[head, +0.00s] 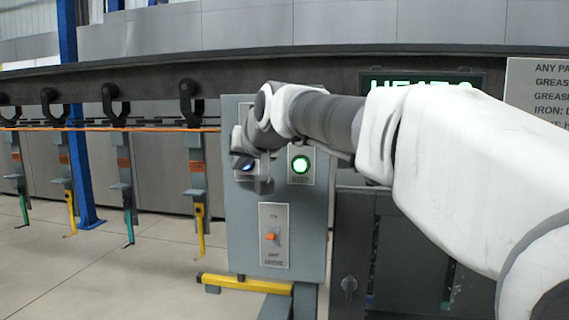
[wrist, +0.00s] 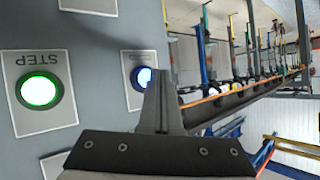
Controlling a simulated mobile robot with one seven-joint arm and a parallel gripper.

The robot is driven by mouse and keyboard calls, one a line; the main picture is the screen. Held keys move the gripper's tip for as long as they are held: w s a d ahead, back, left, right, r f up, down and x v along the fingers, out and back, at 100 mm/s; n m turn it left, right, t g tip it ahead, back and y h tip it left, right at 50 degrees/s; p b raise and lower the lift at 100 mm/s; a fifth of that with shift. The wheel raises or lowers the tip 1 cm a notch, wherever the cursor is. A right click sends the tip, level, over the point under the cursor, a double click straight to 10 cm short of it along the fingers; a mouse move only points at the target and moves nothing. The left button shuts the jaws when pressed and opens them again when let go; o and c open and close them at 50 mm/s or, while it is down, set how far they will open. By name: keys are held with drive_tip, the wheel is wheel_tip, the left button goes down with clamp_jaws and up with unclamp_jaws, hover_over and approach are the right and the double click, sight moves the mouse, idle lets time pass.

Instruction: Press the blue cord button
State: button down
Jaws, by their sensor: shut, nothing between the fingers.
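The blue button (head: 247,165) is on a pale plate at the upper left of the grey control box (head: 240,225). In the wrist view the blue button (wrist: 142,77) glows inside a ring, and its right edge is partly covered by my fingers. My gripper (head: 262,186) is shut and empty in front of the box, at the blue button's plate. In the wrist view my shut fingertips (wrist: 158,75) overlap the button's edge. I cannot tell whether they touch it.
A lit green STEP button (head: 301,164) is right of the blue one. An orange-tipped switch (head: 271,236) sits below. A conveyor with hooks (head: 110,98) and hanging coloured tools runs left. A dark cabinet (head: 350,240) stands right, below a green lit sign (head: 420,84).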

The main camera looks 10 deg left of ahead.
drive_tip(key=shift+w, duration=0.15)
drive_tip(key=shift+w, duration=0.25)
drive_tip(key=shift+w+p, duration=0.35)
drive_tip(key=shift+w, duration=0.1)
idle(0.7)
drive_tip(key=shift+s, duration=0.1)
drive_tip(key=shift+s+b, duration=0.4)
drive_tip(key=shift+s, duration=0.35)
drive_tip(key=s+b, duration=0.1)
drive_tip(key=s, duration=0.1)
drive_tip(key=s+b, duration=0.1)
drive_tip(key=s, duration=0.2)
drive_tip(key=shift+a, duration=0.2)
